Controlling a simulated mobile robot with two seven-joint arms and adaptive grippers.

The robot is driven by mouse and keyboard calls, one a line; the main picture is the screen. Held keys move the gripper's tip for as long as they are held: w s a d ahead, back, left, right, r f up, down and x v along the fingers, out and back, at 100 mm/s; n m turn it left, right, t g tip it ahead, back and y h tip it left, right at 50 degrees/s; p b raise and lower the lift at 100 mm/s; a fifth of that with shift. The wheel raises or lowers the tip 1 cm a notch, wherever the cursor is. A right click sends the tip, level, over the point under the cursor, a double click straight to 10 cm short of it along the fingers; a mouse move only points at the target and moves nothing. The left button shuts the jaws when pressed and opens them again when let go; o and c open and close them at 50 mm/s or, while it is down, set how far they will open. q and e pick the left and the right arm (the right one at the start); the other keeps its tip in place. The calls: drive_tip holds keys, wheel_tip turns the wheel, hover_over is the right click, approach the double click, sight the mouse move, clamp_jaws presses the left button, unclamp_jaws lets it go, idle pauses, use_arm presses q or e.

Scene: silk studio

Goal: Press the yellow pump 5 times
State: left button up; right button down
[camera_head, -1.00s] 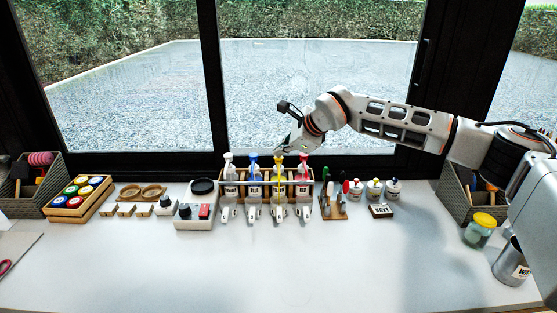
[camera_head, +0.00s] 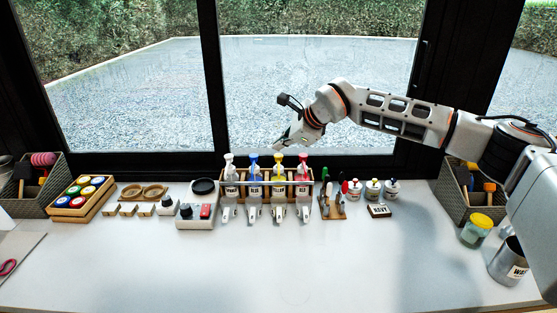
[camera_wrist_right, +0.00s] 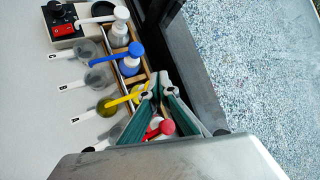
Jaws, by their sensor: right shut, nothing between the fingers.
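The yellow pump (camera_head: 279,159) tops the third bottle from the left in a wooden rack of four-colour bottles. Its yellow nozzle also shows in the right wrist view (camera_wrist_right: 122,99), pointing left. My right gripper (camera_head: 279,146) is shut and empty, with its fingertips just above the yellow pump in the head view. In the right wrist view its fingertips (camera_wrist_right: 159,79) lie beside the yellow pump head, partly hiding it; contact cannot be told. My left gripper is not in view.
White (camera_head: 229,159), blue (camera_head: 253,158) and red (camera_head: 303,157) pumps stand close beside it in the wooden rack (camera_head: 267,174). A control box (camera_head: 190,217) stands left of the rack. The window frame is close behind. The front of the table (camera_head: 240,270) is clear.

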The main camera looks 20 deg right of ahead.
sight(280, 156)
wheel_tip(280, 156, up, 6)
drive_tip(key=p, duration=0.3)
drive_tip(key=shift+p, duration=0.3)
idle(0.5)
